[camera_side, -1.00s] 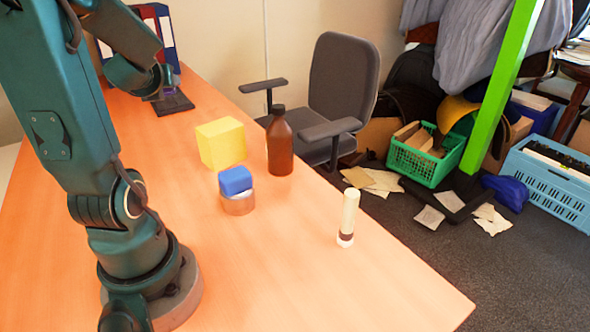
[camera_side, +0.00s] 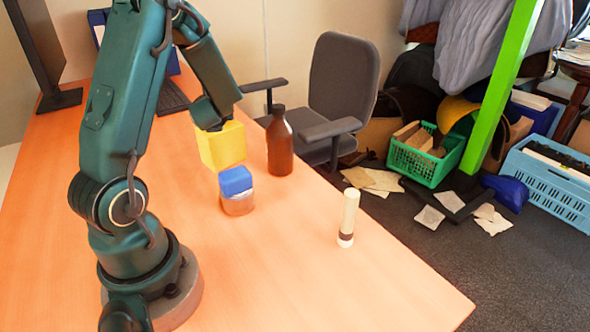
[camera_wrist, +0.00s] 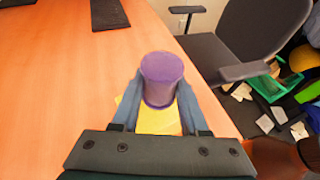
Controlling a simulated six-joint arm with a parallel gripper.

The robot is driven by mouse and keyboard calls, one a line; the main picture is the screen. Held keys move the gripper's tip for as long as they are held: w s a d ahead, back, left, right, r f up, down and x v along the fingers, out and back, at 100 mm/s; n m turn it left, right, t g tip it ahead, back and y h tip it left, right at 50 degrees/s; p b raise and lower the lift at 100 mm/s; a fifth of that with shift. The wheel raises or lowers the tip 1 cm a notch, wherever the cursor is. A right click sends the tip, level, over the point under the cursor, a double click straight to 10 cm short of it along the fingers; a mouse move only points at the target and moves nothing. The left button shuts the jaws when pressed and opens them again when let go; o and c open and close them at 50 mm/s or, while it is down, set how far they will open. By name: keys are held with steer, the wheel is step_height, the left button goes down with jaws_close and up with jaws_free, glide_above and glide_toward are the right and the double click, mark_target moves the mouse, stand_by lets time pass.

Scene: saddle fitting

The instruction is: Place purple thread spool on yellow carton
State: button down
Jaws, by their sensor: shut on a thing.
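The purple thread spool (camera_wrist: 161,78) is held between the two fingers of my gripper (camera_wrist: 158,102) in the wrist view. The yellow carton (camera_wrist: 158,119) shows below and behind the spool there. In the side view the yellow carton (camera_side: 222,150) stands on the table, and my gripper (camera_side: 213,126) is at its top, seen behind its upper edge. The spool is hidden in the side view. I cannot tell whether the spool touches the carton.
A brown bottle (camera_side: 279,145) stands just right of the carton. A blue block (camera_side: 235,181) sits on a round tin (camera_side: 238,204) in front. A pale tube (camera_side: 348,218) stands near the right table edge. A monitor and keyboard are at the back left. The front table is clear.

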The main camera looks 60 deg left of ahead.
steer(key=shift+f, duration=0.65)
steer(key=shift+f, duration=0.1)
steer(key=shift+c, duration=2.1)
jaws_free()
steer(key=shift+f, duration=0.1)
steer(key=shift+r, duration=0.25)
steer(key=v, duration=1.2)
steer(key=shift+f, duration=0.1)
